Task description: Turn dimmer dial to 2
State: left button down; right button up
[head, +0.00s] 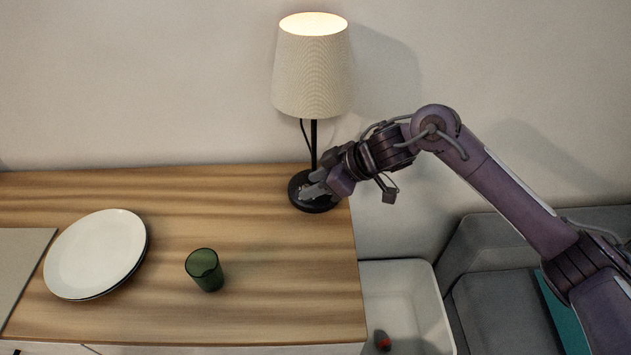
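A lit table lamp (313,75) with a cream shade stands at the back right of the wooden top. Its thin black pole rises from a round black base (323,206). No separate dial with readable marks can be made out; the gripper covers part of the base. My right gripper (307,190) reaches in from the right, with its fingertips at the base, close to the foot of the pole. Whether it touches the base or a dial, and whether its fingers are open or shut, cannot be told. My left gripper is not in view.
A white plate (95,253) and a green cup (204,270) stand on the wooden top (270,290). A grey board (20,265) lies at the left edge. A white bin (410,300) and a grey sofa (500,310) are at the right. The top's front right is clear.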

grip_shut()
jog(key=shift+r, duration=0.1)
